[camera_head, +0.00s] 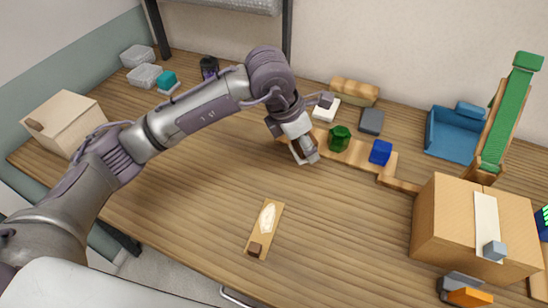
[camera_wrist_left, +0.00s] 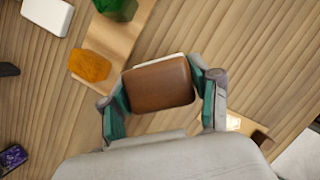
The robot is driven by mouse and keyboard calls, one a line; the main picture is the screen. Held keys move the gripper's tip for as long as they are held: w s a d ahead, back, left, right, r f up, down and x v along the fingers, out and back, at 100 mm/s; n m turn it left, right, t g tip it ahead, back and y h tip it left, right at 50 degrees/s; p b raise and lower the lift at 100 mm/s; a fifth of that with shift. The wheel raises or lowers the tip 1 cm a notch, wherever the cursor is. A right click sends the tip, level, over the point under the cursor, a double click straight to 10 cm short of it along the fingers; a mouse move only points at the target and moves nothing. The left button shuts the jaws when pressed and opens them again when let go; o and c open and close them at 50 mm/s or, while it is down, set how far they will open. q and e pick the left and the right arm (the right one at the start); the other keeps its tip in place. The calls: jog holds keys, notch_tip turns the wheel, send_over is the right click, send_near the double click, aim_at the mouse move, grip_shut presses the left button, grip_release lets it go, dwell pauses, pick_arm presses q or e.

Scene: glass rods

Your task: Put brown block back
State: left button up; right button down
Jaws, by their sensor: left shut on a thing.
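My left gripper (camera_head: 304,150) is shut on a brown block (camera_wrist_left: 158,84), which sits between its teal-padded fingers (camera_wrist_left: 162,98) in the left wrist view. In the head view the fingers largely hide the block. They are at the left end of a wooden plank (camera_head: 356,154). A green block (camera_head: 340,139) and a blue block (camera_head: 380,152) stand on that plank. An orange block (camera_wrist_left: 90,66) lies on the plank beside the held block in the wrist view; my gripper hides it in the head view. I cannot tell the held block's exact height. My right gripper is not in view.
A small board (camera_head: 262,236) with a pale oval and a small dark brown piece (camera_head: 254,249) lies near the table's front. A cardboard box (camera_head: 450,215) stands right, a blue tray (camera_head: 440,147) behind it. A white block (camera_head: 326,107) is behind the gripper.

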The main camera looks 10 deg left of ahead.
pick_arm(q)
jog(key=p, duration=0.1)
send_over(279, 166)
jog(key=a, duration=0.1)
jog(key=f, duration=0.2)
jog(key=s+f, duration=0.1)
jog(key=f, duration=0.1)
notch_tip(279, 166, down, 4)
jog(key=shift+r+p, duration=0.1)
jog(key=shift+p, duration=0.65)
jog(key=shift+w+f, duration=0.1)
jog(key=shift+f, duration=0.2)
jog(key=o, duration=1)
